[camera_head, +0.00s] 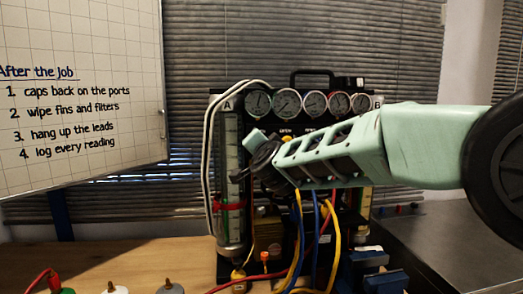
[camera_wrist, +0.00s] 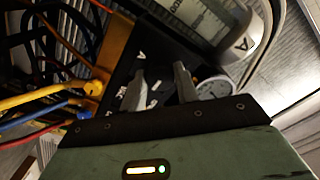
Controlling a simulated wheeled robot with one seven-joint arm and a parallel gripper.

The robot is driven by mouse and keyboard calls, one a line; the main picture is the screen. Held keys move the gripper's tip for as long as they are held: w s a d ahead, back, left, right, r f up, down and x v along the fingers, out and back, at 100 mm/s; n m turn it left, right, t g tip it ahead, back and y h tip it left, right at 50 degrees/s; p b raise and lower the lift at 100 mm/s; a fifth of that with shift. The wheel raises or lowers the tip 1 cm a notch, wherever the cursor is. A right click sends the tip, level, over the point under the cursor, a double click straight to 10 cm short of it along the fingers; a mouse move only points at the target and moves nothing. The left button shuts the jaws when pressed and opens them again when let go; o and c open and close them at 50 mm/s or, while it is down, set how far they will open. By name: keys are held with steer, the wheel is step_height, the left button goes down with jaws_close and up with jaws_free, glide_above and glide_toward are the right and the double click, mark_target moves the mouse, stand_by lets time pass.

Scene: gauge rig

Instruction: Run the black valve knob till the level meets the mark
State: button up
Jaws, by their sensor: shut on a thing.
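The gauge rig (camera_head: 320,110) stands on the bench with a tall clear level tube (camera_head: 230,160) at its left, under the letter A. A red band (camera_head: 230,206) sits around the tube's lower half. I cannot make out the liquid level. The tube also shows in the wrist view (camera_wrist: 203,22), with a printed scale. My gripper (camera_head: 245,172) reaches in from the right to the rig's front, beside the tube. In the wrist view its two fingers (camera_wrist: 159,78) are against the dark panel, shut on the black valve knob, which is mostly hidden by the gripper.
A row of dials (camera_head: 287,103) runs along the rig's top. Yellow, blue and red leads (camera_head: 316,240) hang below my gripper, and show at left in the wrist view (camera_wrist: 40,98). A whiteboard (camera_head: 80,100) stands at left. The wooden bench (camera_head: 130,268) has some clear room at left.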

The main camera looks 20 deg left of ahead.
stand_by(0.3)
steer(key=o, duration=1)
steer(key=shift+c, duration=0.2)
steer(key=shift+s+d, duration=0.1)
steer(key=b+v, duration=0.5)
steer(key=v, duration=1.2)
steer(key=shift+s, duration=0.15)
